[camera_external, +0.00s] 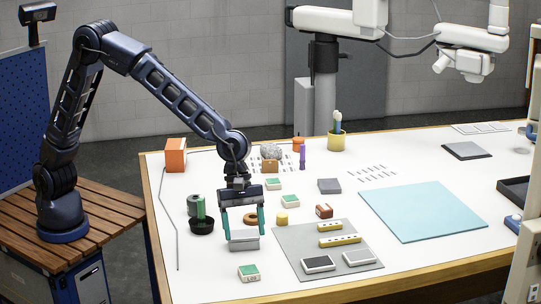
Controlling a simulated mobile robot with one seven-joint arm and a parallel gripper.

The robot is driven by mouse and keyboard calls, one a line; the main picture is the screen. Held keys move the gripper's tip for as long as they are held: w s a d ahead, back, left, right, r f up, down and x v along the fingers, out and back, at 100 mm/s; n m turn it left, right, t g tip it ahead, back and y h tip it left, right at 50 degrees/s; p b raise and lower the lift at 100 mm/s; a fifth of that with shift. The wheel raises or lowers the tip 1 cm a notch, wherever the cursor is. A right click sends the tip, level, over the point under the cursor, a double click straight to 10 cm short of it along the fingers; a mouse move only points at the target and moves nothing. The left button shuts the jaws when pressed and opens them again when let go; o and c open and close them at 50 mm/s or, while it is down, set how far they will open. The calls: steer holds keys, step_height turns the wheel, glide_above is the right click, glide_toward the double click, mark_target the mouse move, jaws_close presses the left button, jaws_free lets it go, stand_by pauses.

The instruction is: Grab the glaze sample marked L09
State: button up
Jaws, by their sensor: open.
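Several small white blocks with green tops look like glaze samples. One (248,273) lies near the front of the table with dark marks on its front face. Two others lie farther back, one (290,201) right of my gripper and one (273,184) behind it. The lettering is too small to read, so I cannot tell which is L09. My gripper (243,231) points down, open, behind and above the front sample. A grey block (245,244) shows at the fingertips; I cannot tell whether it lies between them or beyond them.
A brown ring (249,218) and a yellow cylinder (281,218) are close by. A grey mat (290,240) with several pieces lies to the right. The blue mat (425,210) is bare.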

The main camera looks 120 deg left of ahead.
mark_target(249, 270)
steer(key=x, duration=1)
steer(key=shift+r, duration=0.1)
steer(key=c, duration=1.2)
steer(key=shift+r, duration=0.15)
